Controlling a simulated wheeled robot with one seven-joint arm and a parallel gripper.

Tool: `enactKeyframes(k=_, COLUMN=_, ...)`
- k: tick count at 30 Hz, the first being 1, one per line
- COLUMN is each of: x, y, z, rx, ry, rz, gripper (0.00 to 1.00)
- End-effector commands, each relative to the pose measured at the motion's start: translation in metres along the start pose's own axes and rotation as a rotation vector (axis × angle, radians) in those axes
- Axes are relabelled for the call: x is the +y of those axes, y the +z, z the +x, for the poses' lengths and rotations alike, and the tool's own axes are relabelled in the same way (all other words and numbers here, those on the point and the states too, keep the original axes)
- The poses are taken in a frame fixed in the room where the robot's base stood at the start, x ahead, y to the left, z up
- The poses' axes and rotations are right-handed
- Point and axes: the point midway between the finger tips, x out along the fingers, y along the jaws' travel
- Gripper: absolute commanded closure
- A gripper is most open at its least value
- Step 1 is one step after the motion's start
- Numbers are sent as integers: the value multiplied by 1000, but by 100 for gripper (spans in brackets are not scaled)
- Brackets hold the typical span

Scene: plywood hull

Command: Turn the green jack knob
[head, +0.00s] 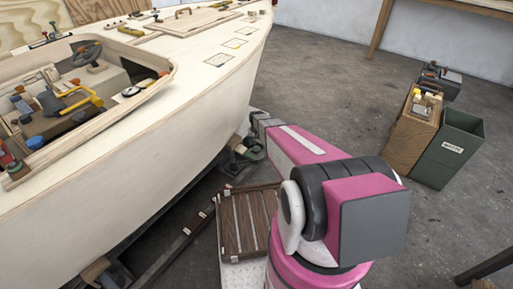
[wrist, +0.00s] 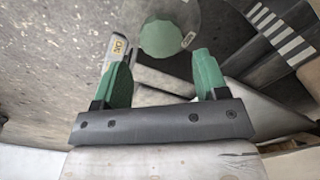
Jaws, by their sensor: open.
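The green jack knob (wrist: 161,38) shows in the wrist view as a round, scalloped green disc, seen face on. It lies just beyond and between the two green fingers of my gripper (wrist: 162,68). My gripper is open, with a wide gap between the fingers and nothing in it. The knob appears apart from both fingers. In the head view my pink arm reaches forward and down beside the hull, and a small green part (head: 250,149) shows under its far end. I cannot tell there whether this is the knob or a jack part.
The pale plywood hull (head: 130,150) stands close on the left. A slatted brown wooden board (head: 248,222) lies low beside my arm. A green waste bin (head: 450,152) and a wooden box (head: 409,138) stand to the right. The grey floor between is open.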

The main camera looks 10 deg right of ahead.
Motion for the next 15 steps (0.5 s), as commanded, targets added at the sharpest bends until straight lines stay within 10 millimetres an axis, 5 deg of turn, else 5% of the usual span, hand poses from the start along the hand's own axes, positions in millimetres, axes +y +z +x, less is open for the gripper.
enactKeyframes(k=6, x=0, y=1, z=-34, rx=1, ry=0, rz=0, gripper=33)
enactKeyframes(k=15, x=0, y=0, z=-45, rx=-1, ry=0, rz=0, gripper=33)
